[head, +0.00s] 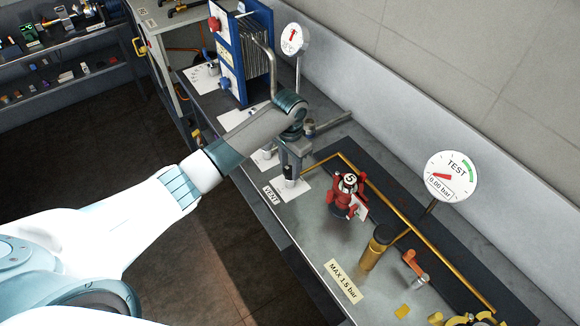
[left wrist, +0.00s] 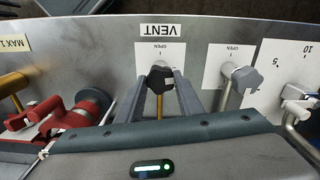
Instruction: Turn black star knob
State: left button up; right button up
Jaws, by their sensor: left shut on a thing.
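The black star knob (left wrist: 160,78) shows in the left wrist view, on a brass stem in front of a white card below the VENT label (left wrist: 161,30). My left gripper (left wrist: 162,82) has one finger on each side of the knob and is shut on it. In the head view my left gripper (head: 290,168) points down at the bench beside the VENT label (head: 271,195), and the knob is mostly hidden by it. My right gripper is in neither view.
A grey knob (left wrist: 244,78) stands close beside in the left wrist view. A red valve marked 5 (head: 346,190), a brass cylinder (head: 376,248), an orange-handled valve (head: 414,264) and a TEST gauge (head: 450,176) stand to the right. A blue plate pack (head: 235,62) stands behind.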

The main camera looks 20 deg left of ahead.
aim_at(290, 170)
pick_arm(q)
jog(key=n, duration=0.4)
jog(key=shift+n, duration=0.3)
jog(key=n, duration=0.5)
jog(key=shift+w+r+n, duration=0.1)
jog(key=shift+n, duration=0.2)
jog(key=o, duration=1.1)
jog(key=shift+c, duration=0.2)
jog(key=shift+r, duration=0.55)
notch_tip(290, 170, up, 16)
